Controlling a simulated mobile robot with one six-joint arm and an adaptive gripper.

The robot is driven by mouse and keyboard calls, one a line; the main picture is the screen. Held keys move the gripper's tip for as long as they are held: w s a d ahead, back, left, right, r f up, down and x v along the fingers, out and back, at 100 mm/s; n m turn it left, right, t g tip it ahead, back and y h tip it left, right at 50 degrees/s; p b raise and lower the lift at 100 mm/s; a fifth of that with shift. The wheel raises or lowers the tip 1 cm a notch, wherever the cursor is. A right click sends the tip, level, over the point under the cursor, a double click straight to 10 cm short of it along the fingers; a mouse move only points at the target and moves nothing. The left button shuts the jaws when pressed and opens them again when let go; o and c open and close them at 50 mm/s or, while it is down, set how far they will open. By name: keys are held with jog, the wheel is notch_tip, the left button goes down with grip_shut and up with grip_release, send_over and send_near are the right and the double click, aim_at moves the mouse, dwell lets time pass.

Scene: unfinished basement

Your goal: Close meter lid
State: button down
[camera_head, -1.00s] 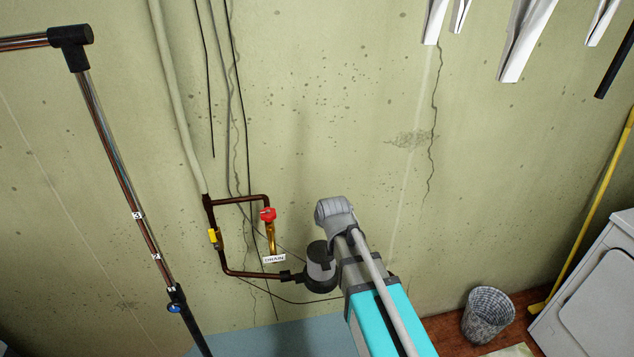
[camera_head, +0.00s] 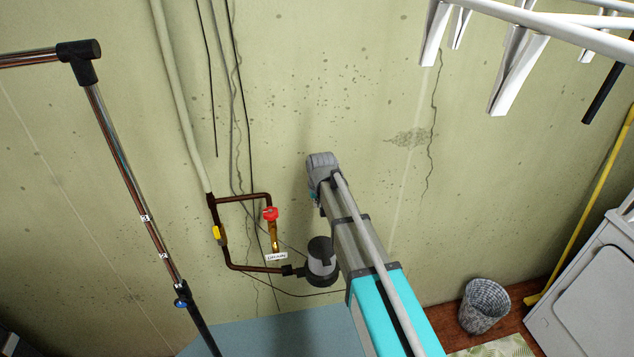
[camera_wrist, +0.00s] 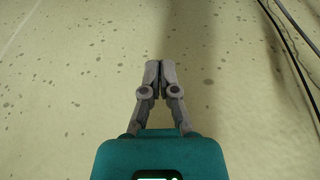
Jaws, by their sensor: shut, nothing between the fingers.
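The water meter (camera_head: 323,263) is a small grey and black cylinder on a dark pipe low on the wall, in the head view. My arm partly overlaps its right edge. Its dark top shows, but how far the lid stands open is too small to tell. My gripper (camera_wrist: 160,68) shows in the wrist view, shut and empty with its fingertips together. Bare wall fills the view beyond it, and the meter is not in that view. In the head view my arm's end is above the meter, and the fingers cannot be made out.
A red-handled drain valve (camera_head: 270,214) and a yellow-handled valve (camera_head: 219,235) are left of the meter. A metal rack (camera_head: 130,180) stands at left. A wastebasket (camera_head: 485,306) and a white appliance (camera_head: 590,290) are at lower right.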

notch_tip(320, 180, up, 6)
jog(key=w+g+p, duration=0.1)
jog(key=g+p, duration=0.1)
jog(key=p, duration=0.4)
jog(key=shift+w+a+h+p, duration=0.25)
jog(key=shift+w+h+p, duration=0.05)
jog(key=shift+w, duration=0.1)
dwell(0.5)
jog(key=s+d+f+m+b, duration=0.1)
jog(key=s+d+f+b, duration=0.2)
jog(key=s+d, duration=0.8)
jog(key=s+d+f+m+b, duration=0.2)
jog(key=s+d+f+b, duration=0.2)
jog(key=s+d, duration=0.8)
jog(key=shift+s+d+g, duration=0.15)
jog(key=shift+s+g, duration=0.25)
jog(key=shift+s, duration=0.85)
jog(key=shift+f, duration=0.1)
